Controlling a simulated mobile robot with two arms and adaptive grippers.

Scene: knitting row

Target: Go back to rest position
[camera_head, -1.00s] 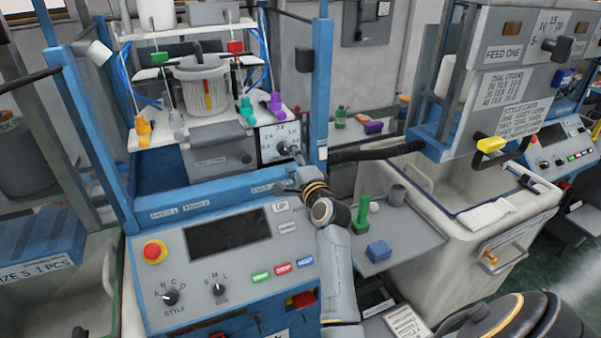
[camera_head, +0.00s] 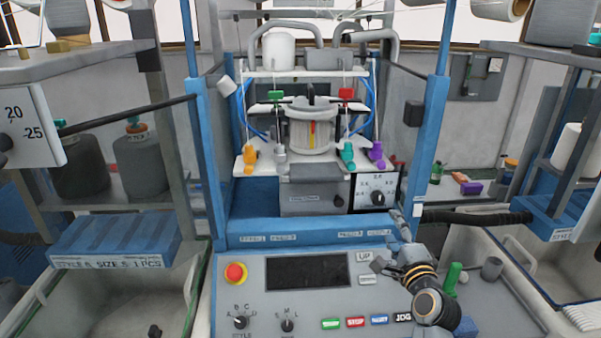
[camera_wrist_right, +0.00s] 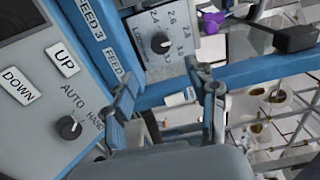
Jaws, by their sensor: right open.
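My right gripper (camera_head: 392,240) is open and empty. In the head view it is over the right part of the sloped control panel (camera_head: 240,300), close to the UP button (camera_head: 364,257) and below the dial plate (camera_head: 377,192). In the right wrist view the two fingers of the gripper (camera_wrist_right: 167,95) stand apart, with nothing between them. The dial knob (camera_wrist_right: 160,43) shows beyond the fingers and apart from them. My left gripper is not in view.
A knitting machine with a blue frame (camera_head: 207,150) stands ahead. A red stop button (camera_head: 235,273) and selector knobs are on the panel. A black handle bar (camera_head: 475,217) is right of my gripper.

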